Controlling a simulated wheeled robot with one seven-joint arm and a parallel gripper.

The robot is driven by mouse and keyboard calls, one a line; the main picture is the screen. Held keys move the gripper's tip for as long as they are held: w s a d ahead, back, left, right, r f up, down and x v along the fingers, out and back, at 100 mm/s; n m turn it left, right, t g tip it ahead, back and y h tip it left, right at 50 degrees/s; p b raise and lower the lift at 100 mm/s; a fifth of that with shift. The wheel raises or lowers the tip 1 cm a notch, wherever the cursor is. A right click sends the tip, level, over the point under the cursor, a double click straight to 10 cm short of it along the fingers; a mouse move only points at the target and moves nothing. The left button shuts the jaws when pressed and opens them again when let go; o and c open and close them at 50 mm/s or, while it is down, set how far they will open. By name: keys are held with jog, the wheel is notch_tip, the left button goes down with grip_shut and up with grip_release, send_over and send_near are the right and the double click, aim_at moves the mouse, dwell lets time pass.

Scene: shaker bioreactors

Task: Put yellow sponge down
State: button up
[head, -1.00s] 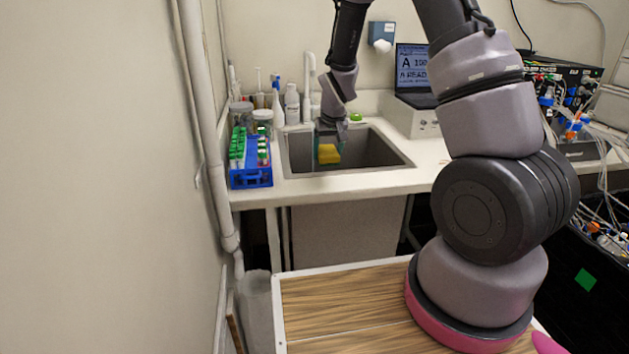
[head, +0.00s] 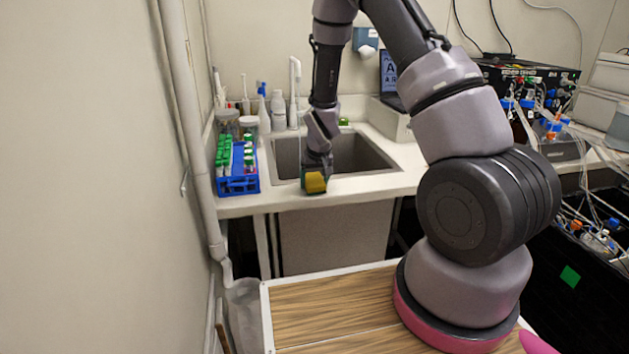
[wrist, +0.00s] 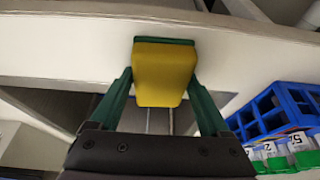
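The yellow sponge (head: 315,182), with a green layer on one face, is between the two green fingers of my gripper (wrist: 162,85). In the wrist view the fingers press against both sides of the sponge (wrist: 165,75). In the head view my gripper holds it at the front rim of the sink, over the front strip of the white counter (head: 375,185). I cannot tell whether the sponge touches the counter. The fingers are mostly hidden in the head view.
The grey sink (head: 362,155) lies behind the gripper. A blue rack of green-capped tubes (head: 238,185) stands to its left, with jars and bottles (head: 278,110) behind. A white box (head: 390,118) is at the back right. The counter strip right of the sponge is clear.

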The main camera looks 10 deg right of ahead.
jog(key=shift+o, duration=0.7)
jog(key=shift+r, duration=0.15)
jog(key=shift+s+r, duration=0.1)
jog(key=shift+r, duration=0.2)
jog(key=s+d+r+m, duration=0.1)
jog(key=s+r, duration=0.3)
jog(key=r, duration=0.5)
jog(key=s+d+r+t+y, duration=0.15)
jog(key=s+r, duration=0.25)
jog(key=r, duration=0.5)
jog(key=s+d+r+m+g, duration=0.1)
jog(key=s+r, duration=0.3)
jog(key=r, duration=0.6)
jog(key=s+d+r+m+t, duration=0.1)
jog(key=s+r, duration=0.4)
jog(key=s, duration=0.3)
jog(key=s+d+r+m+t, duration=0.1)
jog(key=s+r, duration=0.4)
jog(key=s, duration=0.4)
jog(key=shift+s+d+r, duration=0.15)
jog(key=shift+r, duration=0.2)
